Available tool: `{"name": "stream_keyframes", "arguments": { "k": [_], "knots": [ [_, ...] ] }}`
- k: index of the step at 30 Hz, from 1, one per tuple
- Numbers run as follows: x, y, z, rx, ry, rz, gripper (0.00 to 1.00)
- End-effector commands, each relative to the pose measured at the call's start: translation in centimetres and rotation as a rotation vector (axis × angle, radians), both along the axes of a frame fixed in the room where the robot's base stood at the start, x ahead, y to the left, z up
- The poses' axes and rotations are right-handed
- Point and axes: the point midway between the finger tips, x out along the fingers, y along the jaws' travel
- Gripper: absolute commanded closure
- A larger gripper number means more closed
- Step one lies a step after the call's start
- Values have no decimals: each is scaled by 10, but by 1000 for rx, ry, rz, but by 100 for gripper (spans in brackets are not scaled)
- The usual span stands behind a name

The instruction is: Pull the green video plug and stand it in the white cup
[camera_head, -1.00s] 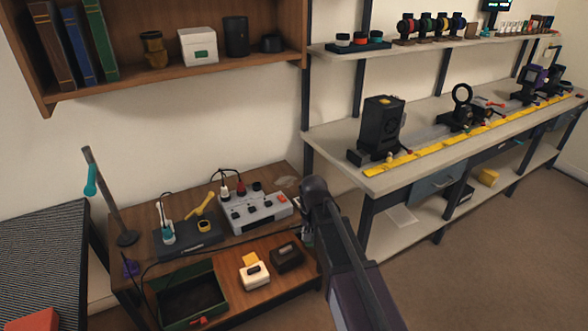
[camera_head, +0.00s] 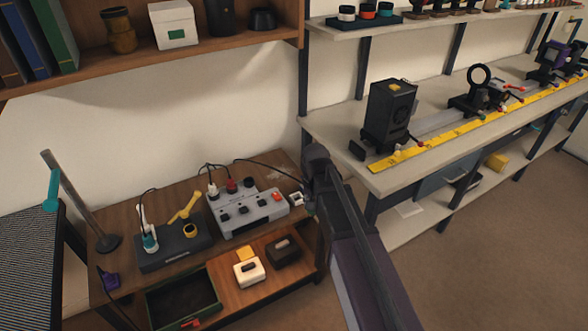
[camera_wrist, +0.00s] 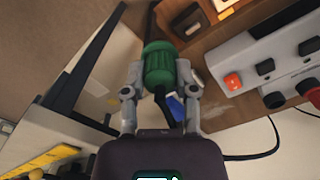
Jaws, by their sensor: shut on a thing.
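My gripper (camera_wrist: 159,78) is shut on the green plug (camera_wrist: 158,62), with one finger on each side of its ribbed body. A dark part runs from the plug back between the fingers. In the head view my gripper (camera_head: 309,203) is at the right end of the low wooden table, beside the grey switch box (camera_head: 247,212). My arm covers part of it there, and I cannot make out the plug. I cannot tell any white cup for sure; a small white piece (camera_head: 296,198) shows just left of my gripper.
A dark stand (camera_head: 175,250) holds a teal-and-white tool and a yellow one. A white box (camera_head: 248,271) and a dark box (camera_head: 284,250) sit on the lower level, right of a green-rimmed tray (camera_head: 183,303). The long bench (camera_head: 330,155) stands close behind my arm. Cables cross the table.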

Motion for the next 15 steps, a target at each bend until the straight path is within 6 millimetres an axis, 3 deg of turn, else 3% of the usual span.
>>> {"name": "stream_keyframes", "arguments": {
  "k": [15],
  "knots": [
    [0,10,0,0,0,14,100]
  ]
}}
